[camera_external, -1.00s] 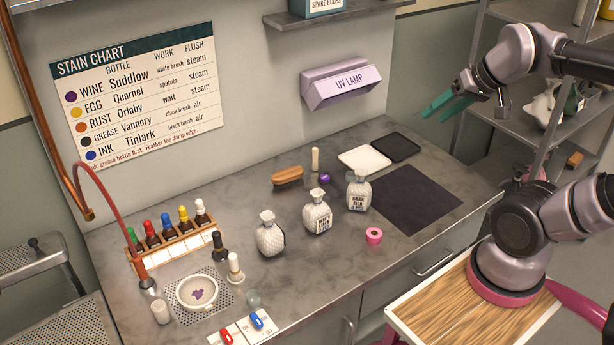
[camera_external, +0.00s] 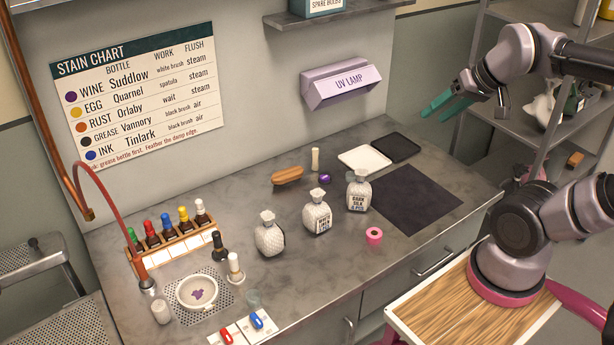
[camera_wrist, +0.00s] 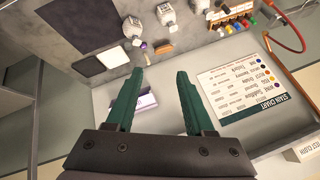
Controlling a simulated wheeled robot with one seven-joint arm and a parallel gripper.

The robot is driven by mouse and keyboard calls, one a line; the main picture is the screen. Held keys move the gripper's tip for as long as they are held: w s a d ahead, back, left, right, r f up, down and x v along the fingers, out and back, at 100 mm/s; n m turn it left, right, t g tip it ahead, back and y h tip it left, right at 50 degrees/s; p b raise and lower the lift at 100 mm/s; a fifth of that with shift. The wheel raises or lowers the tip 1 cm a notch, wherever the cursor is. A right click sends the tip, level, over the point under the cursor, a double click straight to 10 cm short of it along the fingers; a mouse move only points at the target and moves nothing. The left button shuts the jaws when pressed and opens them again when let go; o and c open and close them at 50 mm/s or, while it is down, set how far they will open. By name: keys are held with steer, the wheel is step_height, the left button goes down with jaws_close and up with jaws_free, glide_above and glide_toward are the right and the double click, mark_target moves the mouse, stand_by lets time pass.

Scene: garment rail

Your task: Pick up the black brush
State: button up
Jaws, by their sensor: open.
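The black brush (camera_external: 219,246) stands upright on the counter, just behind the perforated plate with the white bowl. A white brush (camera_external: 235,268) stands close to its right and front. My gripper (camera_external: 434,113) is high above the right part of the counter, far from the black brush, with its green fingers apart and nothing between them. In the wrist view the two fingers of my gripper (camera_wrist: 160,80) are spread, with the wall and UV lamp beyond them. I cannot make out the black brush in the wrist view.
A rack of coloured-cap bottles (camera_external: 172,243) stands behind the brushes, beside a red hose (camera_external: 108,182). A wooden brush (camera_external: 288,175) lies farther back. The UV lamp (camera_external: 342,84) juts from the wall. The right counter has a dark mat (camera_external: 410,198).

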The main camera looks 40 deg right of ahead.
steer(key=shift+o, duration=0.2)
steer(key=m+g+y, duration=0.7)
steer(key=m+y, duration=0.4)
steer(key=m, duration=0.2)
glide_above(218, 244)
steer(key=d, duration=0.6)
step_height(218, 244, down, 27)
steer(key=shift+m, duration=0.4)
steer(key=f, duration=0.3)
steer(key=a+f, duration=0.1)
steer(key=f, duration=0.2)
steer(key=w+f, duration=0.1)
steer(key=f, duration=0.3)
steer(key=shift+w+a, duration=0.1)
steer(key=shift+a, duration=0.15)
steer(key=shift+x, duration=3.7)
steer(key=shift+a+r+y, duration=0.1)
steer(key=shift+r+y, duration=0.1)
steer(key=shift+y, duration=0.1)
jaws_close()
